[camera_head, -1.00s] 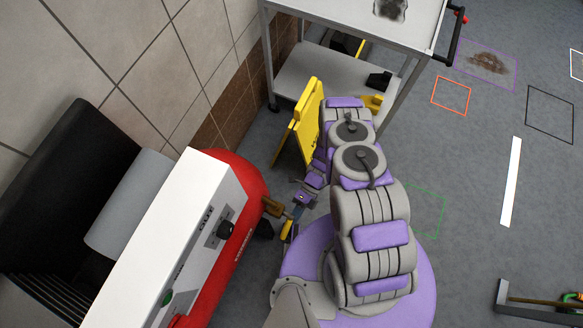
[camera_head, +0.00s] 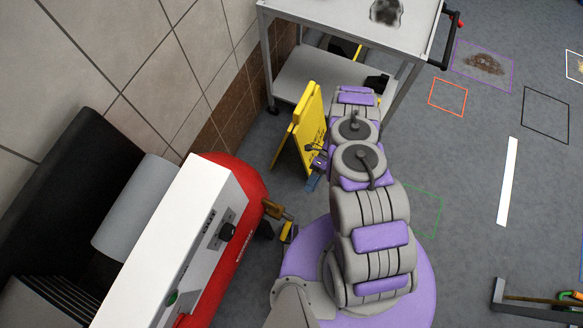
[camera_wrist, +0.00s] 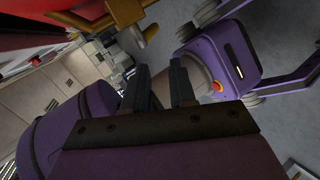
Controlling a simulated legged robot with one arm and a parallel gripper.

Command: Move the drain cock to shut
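The drain cock is a brass fitting (camera_head: 274,210) on the end of the red tank (camera_head: 246,180), with a yellow handle (camera_head: 287,232). In the head view the handle points down, roughly crosswise to the fitting.
A yellow folding floor sign (camera_head: 302,128) stands just behind my gripper. A grey metal cart (camera_head: 325,83) is beyond it. The compressor's white control box (camera_head: 170,255) and the tiled wall are at left. Open floor lies to the right.

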